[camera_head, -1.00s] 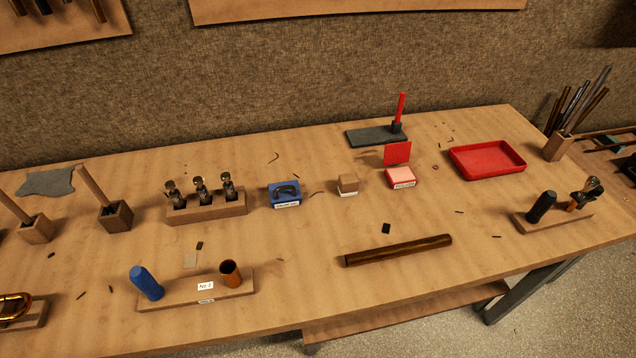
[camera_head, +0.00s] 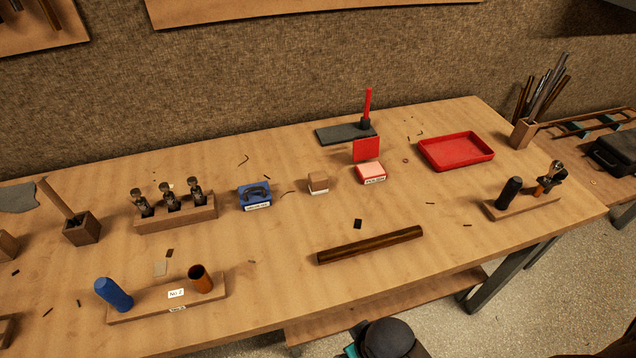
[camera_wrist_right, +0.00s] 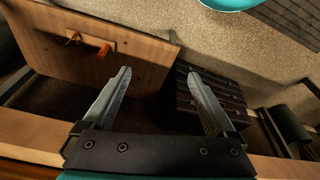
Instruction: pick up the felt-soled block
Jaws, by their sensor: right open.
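The felt-soled block, a small tan wooden block (camera_head: 318,181) with a pale layer along its bottom, sits on the bench in the head view. It stands between a blue box (camera_head: 255,196) and a red-and-pink labelled box (camera_head: 371,173), apart from both. My right gripper (camera_wrist_right: 159,73) is open in the right wrist view, with nothing between its fingers. The block is not visible in that view, so the gripper is away from it. My left gripper is in neither view.
A dark wooden bar (camera_head: 370,245) lies in front of the block. A red upright card (camera_head: 366,149) and red tray (camera_head: 456,151) stand behind and right. A rack with several tools (camera_head: 175,213) is left. The bench between block and bar is mostly clear.

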